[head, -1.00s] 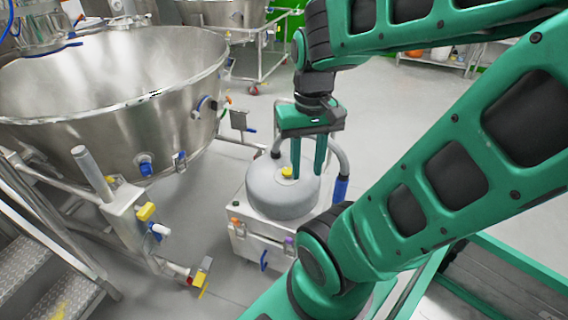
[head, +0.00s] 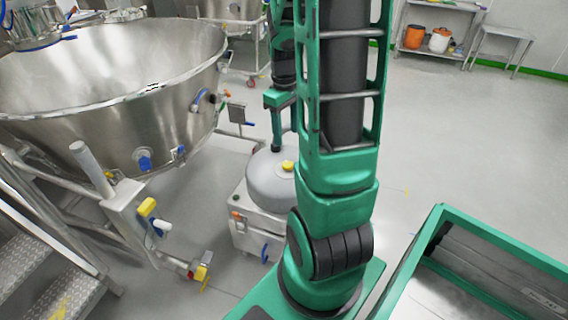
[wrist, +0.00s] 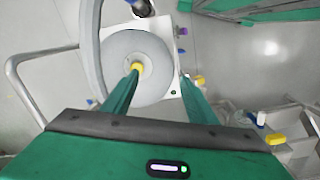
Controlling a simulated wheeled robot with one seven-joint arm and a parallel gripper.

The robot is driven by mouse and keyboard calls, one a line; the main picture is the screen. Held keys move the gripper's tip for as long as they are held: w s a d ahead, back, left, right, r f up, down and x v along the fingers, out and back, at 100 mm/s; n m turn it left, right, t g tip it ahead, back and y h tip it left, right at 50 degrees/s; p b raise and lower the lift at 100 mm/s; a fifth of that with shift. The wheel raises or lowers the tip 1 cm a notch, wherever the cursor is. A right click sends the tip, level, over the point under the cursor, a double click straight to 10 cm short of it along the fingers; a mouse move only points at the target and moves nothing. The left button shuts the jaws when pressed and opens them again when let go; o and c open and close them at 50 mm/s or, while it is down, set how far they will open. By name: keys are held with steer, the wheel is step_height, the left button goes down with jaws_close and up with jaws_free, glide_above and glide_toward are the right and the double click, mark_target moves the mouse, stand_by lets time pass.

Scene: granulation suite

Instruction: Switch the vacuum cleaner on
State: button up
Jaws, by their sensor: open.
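The vacuum cleaner has a round grey lid (head: 270,183) on a boxy metal base (head: 255,238). A yellow knob (head: 288,166) sits on top of the lid and also shows in the wrist view (wrist: 138,67). My gripper (head: 276,148) is above the lid, partly hidden by my arm in the head view. In the wrist view my gripper (wrist: 160,75) is open and empty, its left fingertip overlapping the edge of the knob. Contact cannot be told. The base carries small orange (head: 236,215), blue (head: 265,252) and purple (wrist: 183,31) parts.
A grey curved hose or handle (wrist: 90,50) passes left of the lid in the wrist view. A large steel vessel (head: 115,95) on a frame and metal steps (head: 45,260) stand left. A green-rimmed tray (head: 480,235) is at the right front. The floor behind it is clear.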

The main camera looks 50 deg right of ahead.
mark_target(288, 164)
steer(key=w+d+f+n, duration=0.45)
steer(key=d+f, duration=0.35)
steer(key=f, duration=0.2)
steer(key=shift+m+y, duration=0.3)
steer(key=shift+m, duration=0.05)
steer(key=f, duration=1.1)
steer(key=shift+w+a, duration=0.15)
steer(key=shift+w, duration=0.2)
